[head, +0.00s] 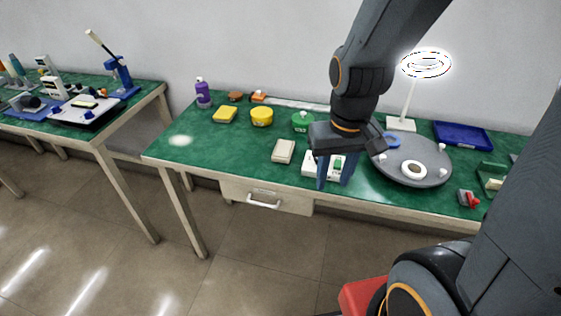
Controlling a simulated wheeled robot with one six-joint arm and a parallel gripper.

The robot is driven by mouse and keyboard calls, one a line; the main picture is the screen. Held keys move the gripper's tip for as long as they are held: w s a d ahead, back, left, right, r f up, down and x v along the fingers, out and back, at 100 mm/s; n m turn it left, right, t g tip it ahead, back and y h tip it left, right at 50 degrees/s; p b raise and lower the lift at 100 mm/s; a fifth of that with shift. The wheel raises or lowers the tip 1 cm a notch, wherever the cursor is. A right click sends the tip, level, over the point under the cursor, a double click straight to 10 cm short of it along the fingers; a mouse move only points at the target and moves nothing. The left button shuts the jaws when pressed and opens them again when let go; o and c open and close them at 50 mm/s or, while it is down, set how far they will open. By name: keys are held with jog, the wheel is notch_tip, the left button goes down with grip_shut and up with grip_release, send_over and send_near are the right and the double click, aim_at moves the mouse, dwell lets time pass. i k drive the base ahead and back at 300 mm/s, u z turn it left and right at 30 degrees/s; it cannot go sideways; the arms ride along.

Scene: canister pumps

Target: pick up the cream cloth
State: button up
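A purple bottle (203,93) is at the back left. A grey round plate (425,172) is to the right. The table's front left is clear.

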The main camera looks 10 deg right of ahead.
aim_at(283, 152)
jog(key=u, duration=0.15)
jog(key=i, duration=0.5)
jog(key=k, duration=1.3)
jog(key=u, duration=0.85)
jog(key=i, duration=1.8)
jog(key=z, duration=0.8)
